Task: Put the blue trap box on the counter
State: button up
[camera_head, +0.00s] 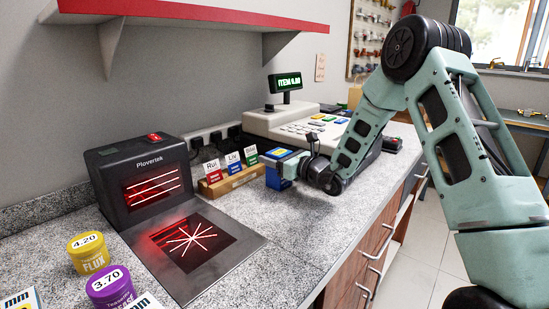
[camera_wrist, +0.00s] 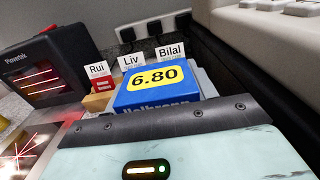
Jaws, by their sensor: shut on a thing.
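The blue trap box (camera_head: 281,169) is in my gripper near the middle of the counter (camera_head: 274,231), in front of the cash register. Its top carries a yellow label, which reads 6.80 in the wrist view (camera_wrist: 158,86). My gripper (camera_head: 290,170) is shut on the box, reaching from the right with the arm low over the counter. The box is close to the counter top; I cannot tell whether it touches. In the wrist view the gripper body hides the box's lower part.
A wooden rack (camera_head: 231,180) with name cards Rui, Liv and Bilal is right beside the box. The register (camera_head: 300,124) is behind. Yellow (camera_head: 90,252) and purple (camera_head: 110,286) tubs stand front left.

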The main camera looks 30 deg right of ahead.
jog(key=o, duration=1.2)
jog(key=shift+s, duration=0.1)
